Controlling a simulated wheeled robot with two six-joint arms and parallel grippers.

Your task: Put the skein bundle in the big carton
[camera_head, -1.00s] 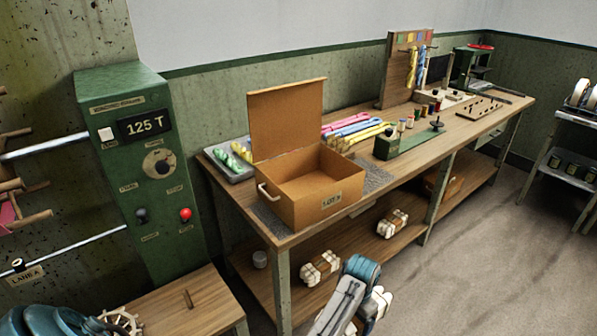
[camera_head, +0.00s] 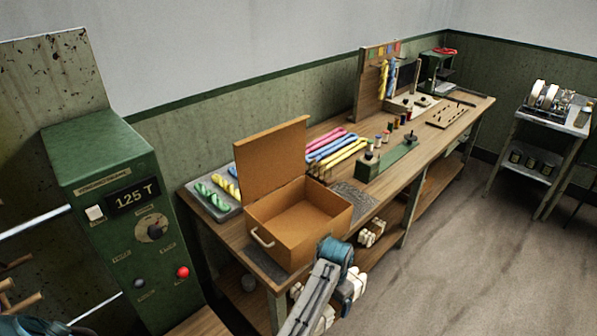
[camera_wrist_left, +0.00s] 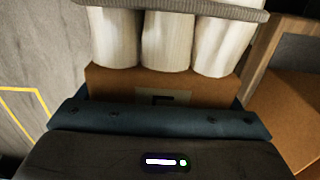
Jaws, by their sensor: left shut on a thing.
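The skein bundle, white rolls with a grey band, fills the top of the left wrist view (camera_wrist_left: 168,42). In the head view it shows only partly, as a pale edge (camera_head: 357,283) behind my left gripper (camera_head: 345,282), which is shut on it. The big carton (camera_head: 280,240) stands on the near end of the workbench, brown, with its lid raised at the back and its inside looking empty. The bundle is outside the carton, in front of its right corner. My right gripper is not in view.
More white bundles (camera_head: 370,234) lie on the lower shelf. A green control box (camera_head: 110,210) stands at left.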

